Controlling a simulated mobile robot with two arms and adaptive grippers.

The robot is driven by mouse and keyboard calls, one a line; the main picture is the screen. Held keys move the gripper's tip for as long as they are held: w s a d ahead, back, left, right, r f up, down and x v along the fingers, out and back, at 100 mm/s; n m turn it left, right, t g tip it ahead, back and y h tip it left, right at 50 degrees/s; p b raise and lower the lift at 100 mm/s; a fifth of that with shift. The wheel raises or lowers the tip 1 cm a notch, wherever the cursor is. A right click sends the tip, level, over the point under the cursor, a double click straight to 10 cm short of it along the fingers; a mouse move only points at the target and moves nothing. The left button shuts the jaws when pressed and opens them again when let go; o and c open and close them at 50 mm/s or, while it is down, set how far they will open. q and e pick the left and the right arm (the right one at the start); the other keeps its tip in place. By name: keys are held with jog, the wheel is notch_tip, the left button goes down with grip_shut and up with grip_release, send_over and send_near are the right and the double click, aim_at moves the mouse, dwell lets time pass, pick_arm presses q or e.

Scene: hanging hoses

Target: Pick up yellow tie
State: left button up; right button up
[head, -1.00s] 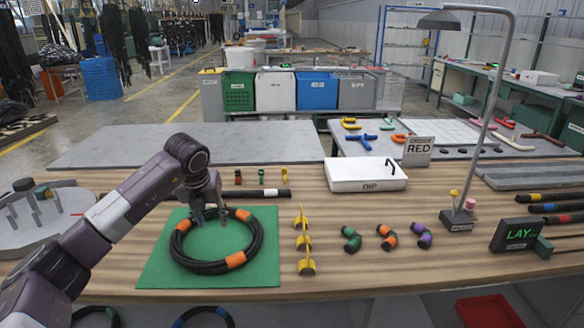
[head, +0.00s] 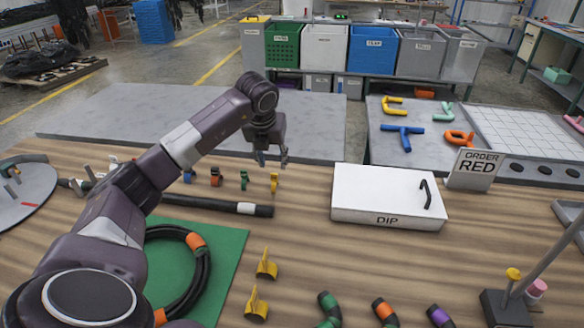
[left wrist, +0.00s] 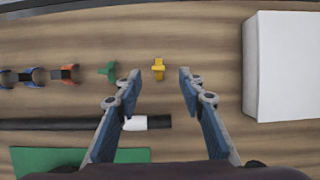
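The small yellow tie (head: 274,182) stands on the wooden table, at the right end of a row of ties. It also shows in the left wrist view (left wrist: 158,69), between and slightly beyond the fingertips. My left gripper (head: 271,158) is open and empty, above the table near the tie. In the left wrist view my left gripper (left wrist: 160,78) has its fingers spread to either side of the tie, apart from it. My right gripper is not in view.
A green tie (head: 244,180), an orange tie (head: 215,177) and a blue tie (head: 188,176) stand left of it. A black hose with a white band (head: 246,208) lies in front. The white DIP box (head: 388,195) stands to the right, with bare table between.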

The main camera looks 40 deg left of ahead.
aim_at(274, 174)
pick_arm(q)
jog(key=shift+w+f, duration=0.25)
jog(key=shift+w, duration=0.05)
jog(key=shift+w+a+f, duration=0.1)
jog(key=shift+f, duration=0.25)
jog(key=shift+a+f+p, duration=0.2)
jog(key=shift+f+p, duration=0.1)
jog(key=shift+f, duration=0.5)
jog(key=x, duration=0.3)
jog(key=shift+a+f+p, duration=0.1)
jog(key=shift+f+p, duration=0.3)
jog(key=shift+w+a+f, duration=0.1)
jog(key=shift+w+f, duration=0.1)
jog(key=shift+f, duration=0.2)
jog(key=c, duration=0.8)
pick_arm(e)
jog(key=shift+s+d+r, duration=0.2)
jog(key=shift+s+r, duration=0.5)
